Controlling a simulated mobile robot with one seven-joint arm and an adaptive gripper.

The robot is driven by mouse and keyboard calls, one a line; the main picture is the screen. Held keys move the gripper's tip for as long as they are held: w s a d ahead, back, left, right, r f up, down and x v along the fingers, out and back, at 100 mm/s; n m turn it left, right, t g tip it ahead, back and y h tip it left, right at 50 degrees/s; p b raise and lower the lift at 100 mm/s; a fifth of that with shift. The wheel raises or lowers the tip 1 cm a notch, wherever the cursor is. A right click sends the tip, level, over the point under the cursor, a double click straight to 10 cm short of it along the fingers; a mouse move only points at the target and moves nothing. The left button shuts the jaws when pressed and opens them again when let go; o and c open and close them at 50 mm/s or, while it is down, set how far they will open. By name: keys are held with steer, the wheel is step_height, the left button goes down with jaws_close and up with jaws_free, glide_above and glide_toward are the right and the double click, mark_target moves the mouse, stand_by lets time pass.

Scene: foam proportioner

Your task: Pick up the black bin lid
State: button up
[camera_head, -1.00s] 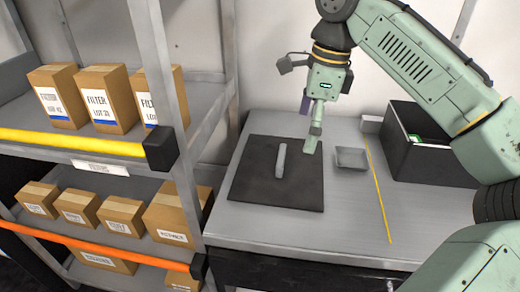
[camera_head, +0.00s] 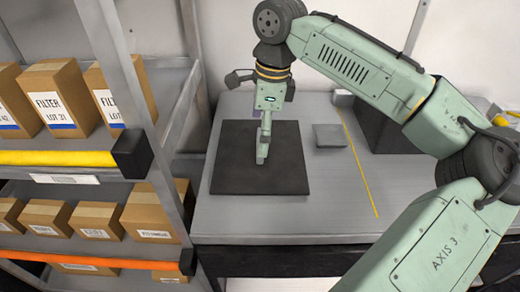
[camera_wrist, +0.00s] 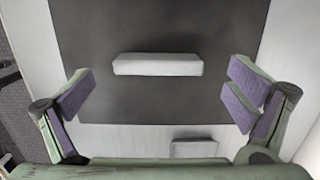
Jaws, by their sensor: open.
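The black bin lid (camera_head: 285,170) is a flat dark square lying on the grey workbench. It also fills much of the wrist view (camera_wrist: 220,95). Its light grey bar handle (camera_wrist: 157,65) stands in the middle of the lid, between my fingers and ahead of them in the wrist view. My gripper (camera_head: 263,155) is over the lid, at the handle's place, and hides most of the handle in the head view. In the wrist view my gripper (camera_wrist: 160,97) is open, with purple pads wide apart and nothing between them touching the handle.
A small grey tray (camera_head: 330,136) sits right of the lid, beside a yellow line (camera_head: 362,175). A black bin (camera_head: 385,128) stands further right, partly behind my arm. A shelf rack with boxes (camera_head: 57,100) stands close on the left; its upright is near the bench.

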steer(key=shift+s+a+f, duration=0.1)
steer(key=shift+a+f, duration=0.1)
steer(key=shift+f, duration=1.3)
steer(key=shift+c, duration=0.3)
steer(key=c, duration=1.3)
steer(key=shift+o, duration=0.2)
steer(key=shift+r, duration=0.1)
